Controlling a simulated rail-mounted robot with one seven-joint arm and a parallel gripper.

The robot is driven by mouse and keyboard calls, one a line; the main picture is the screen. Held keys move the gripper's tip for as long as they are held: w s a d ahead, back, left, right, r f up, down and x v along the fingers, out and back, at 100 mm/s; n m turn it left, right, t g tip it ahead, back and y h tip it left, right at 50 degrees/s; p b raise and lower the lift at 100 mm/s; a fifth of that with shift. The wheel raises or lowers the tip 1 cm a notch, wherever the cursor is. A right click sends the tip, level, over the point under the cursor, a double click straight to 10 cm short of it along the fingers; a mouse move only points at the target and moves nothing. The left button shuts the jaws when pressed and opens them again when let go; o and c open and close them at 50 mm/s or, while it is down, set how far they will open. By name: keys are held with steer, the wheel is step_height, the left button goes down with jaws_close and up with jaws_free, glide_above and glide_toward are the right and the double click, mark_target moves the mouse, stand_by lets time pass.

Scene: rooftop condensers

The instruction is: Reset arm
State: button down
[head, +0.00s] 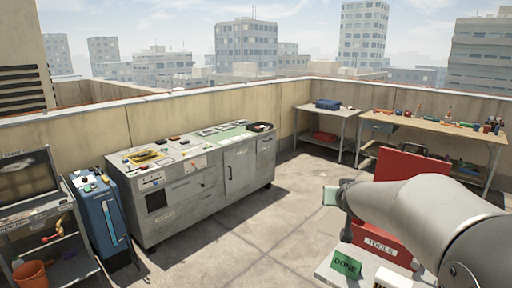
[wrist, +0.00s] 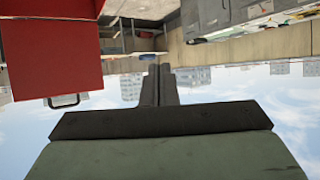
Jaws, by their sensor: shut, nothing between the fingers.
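My gripper (wrist: 158,72) points away from the camera in the wrist view, its two dark fingers together with nothing between them. The wrist view is upside down, with sky at the bottom. My arm (head: 425,215) reaches in from the right of the head view, held above the tool stand. My fingers cannot be made out in the head view. A red toolbox labelled TOOLS (head: 378,238) stands behind and below my arm, partly hidden by it. A red surface with a handle (wrist: 50,50) fills the upper left of the wrist view, apart from my fingers.
A grey cabinet bench (head: 205,200) runs along the left wall. A blue unit (head: 103,220) and a shelf cart (head: 40,225) stand left. A wooden workbench (head: 430,126) and a small table (head: 325,112) stand at the back. A green DONE card (head: 346,264) lies below my arm. The middle floor (head: 270,225) is clear.

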steer(key=s+a+f+g, duration=0.3)
steer(key=s+f+g, duration=0.1)
steer(key=s, duration=0.8)
steer(key=s+a+f+n+g+y, duration=0.1)
steer(key=s+a+f+g, duration=0.2)
steer(key=s, duration=0.8)
steer(key=s+a+f+n+g, duration=0.1)
steer(key=s+a+f+g, duration=0.2)
steer(key=s+f, duration=0.4)
steer(key=s+g, duration=0.1)
steer(key=s, duration=0.4)
steer(key=shift+s+f+g+y, duration=0.3)
steer(key=shift+s+f, duration=0.05)
